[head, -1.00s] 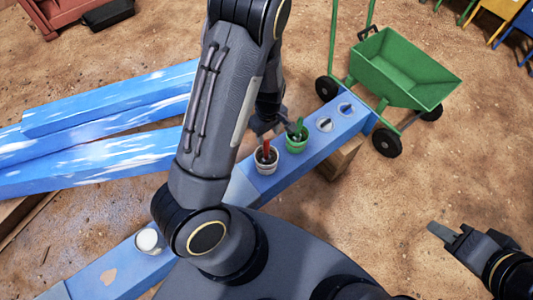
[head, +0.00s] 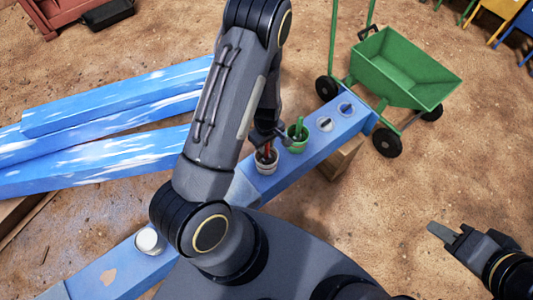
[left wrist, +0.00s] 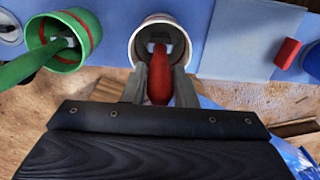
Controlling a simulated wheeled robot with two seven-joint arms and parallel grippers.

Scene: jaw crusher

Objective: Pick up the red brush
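The red brush (left wrist: 160,88) stands handle up in a white pot (left wrist: 162,22); in the head view the brush (head: 265,154) and the pot (head: 266,168) are on the blue beam. My left gripper (left wrist: 160,74) is over the pot, one finger on each side of the red handle. The fingers look open, with no clear grip on the handle. In the head view the left gripper (head: 268,135) partly covers the brush. My right gripper (head: 440,232) is at the lower right, away from the brush; its fingers look close together, but their gap is unclear.
A green pot (head: 296,144) with a green brush stands right beside the white pot. Two round items (head: 324,124) lie farther along the beam. A white cup (head: 149,241) stands at its near end. A green cart (head: 403,70) stands beyond. Blue planks (head: 100,155) lie left.

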